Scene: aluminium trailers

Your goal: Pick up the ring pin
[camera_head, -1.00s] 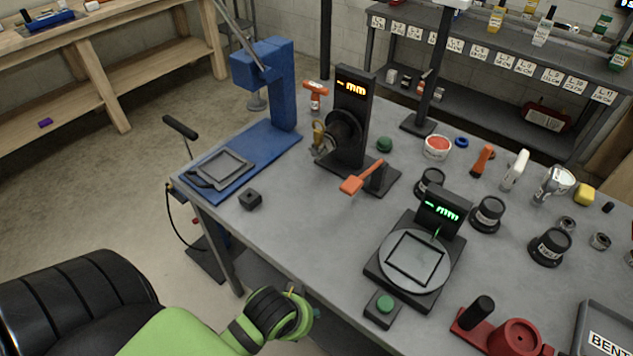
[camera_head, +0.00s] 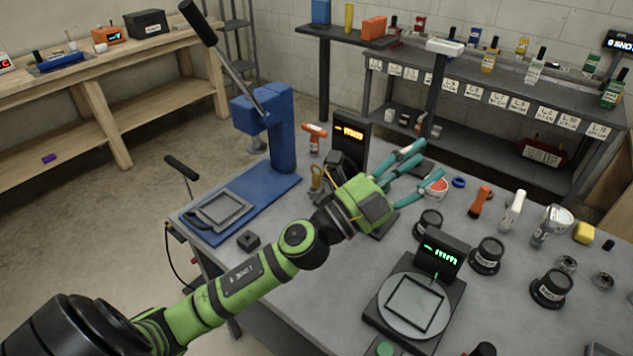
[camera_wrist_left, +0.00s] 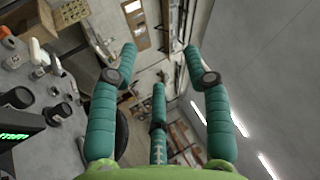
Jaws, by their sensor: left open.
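I cannot pick out the ring pin with certainty in either view. A small brass-coloured piece (camera_head: 317,178) stands beside the black dial gauge (camera_head: 350,133) with an orange display; I cannot tell if it is the pin. My left gripper (camera_head: 428,168) is raised over the grey workbench (camera_head: 320,280) in the head view, in front of part of the gauge. Its teal fingers are spread and empty, pointing away to the right. They also show spread in the left wrist view (camera_wrist_left: 158,65), facing the room and shelving. My right gripper is not in view.
A blue press (camera_head: 265,125) stands at the bench's far left. A labelled shelf (camera_head: 480,95) stands behind.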

